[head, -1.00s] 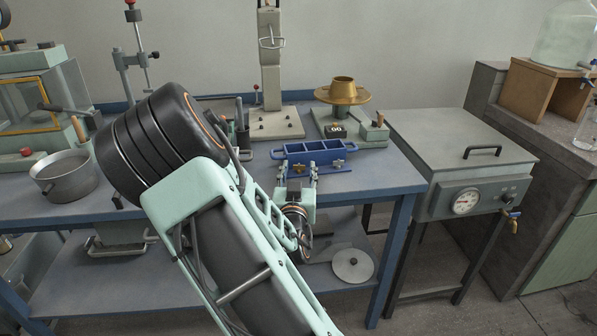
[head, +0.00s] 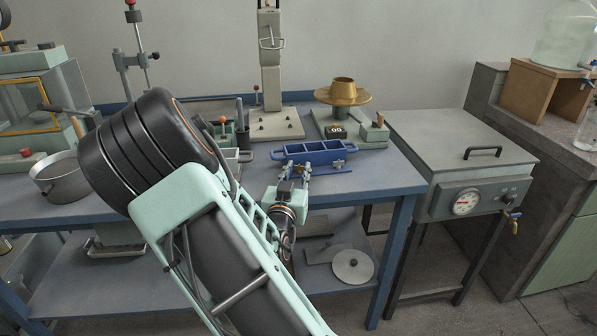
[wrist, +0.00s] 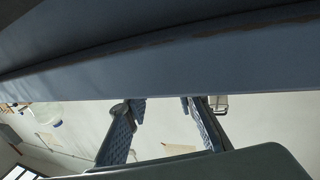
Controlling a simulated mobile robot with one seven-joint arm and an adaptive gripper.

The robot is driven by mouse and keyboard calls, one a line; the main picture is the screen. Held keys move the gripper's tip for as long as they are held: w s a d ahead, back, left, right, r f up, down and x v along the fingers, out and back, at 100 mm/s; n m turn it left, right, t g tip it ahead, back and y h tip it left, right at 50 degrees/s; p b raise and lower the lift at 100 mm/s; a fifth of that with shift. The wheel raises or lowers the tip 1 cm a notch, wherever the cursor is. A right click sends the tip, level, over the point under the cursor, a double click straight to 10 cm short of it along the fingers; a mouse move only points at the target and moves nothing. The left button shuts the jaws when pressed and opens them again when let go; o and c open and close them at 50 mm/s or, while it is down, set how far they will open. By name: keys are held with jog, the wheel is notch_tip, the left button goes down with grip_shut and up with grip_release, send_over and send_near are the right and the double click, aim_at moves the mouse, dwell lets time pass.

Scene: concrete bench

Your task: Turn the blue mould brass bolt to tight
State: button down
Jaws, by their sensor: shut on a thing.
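The blue mould (head: 322,157), a long open tray with dividers, sits near the front edge of the bench. A brass bolt (head: 338,163) shows on its front at the right. My gripper (head: 295,172) is at the left part of the mould's front, just above the bench edge. Its fingers are shut on the left brass bolt, which is mostly hidden between them in the head view. In the wrist view, the two ridged fingers (wrist: 165,115) stand apart below a broad blue-grey surface, and the bolt cannot be made out.
A brass funnel-like piece (head: 343,92) stands behind the mould with a small black display. A tall press stand (head: 270,75) is behind to the left. A metal pot (head: 60,178) is at the left. A grey oven (head: 465,150) with a dial stands right of the bench.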

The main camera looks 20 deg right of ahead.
jog(key=shift+w+a+r+m+g+h, duration=0.15)
jog(key=shift+m+g+h, duration=0.45)
jog(key=shift+h, duration=0.1)
jog(key=c, duration=1.6)
grip_release()
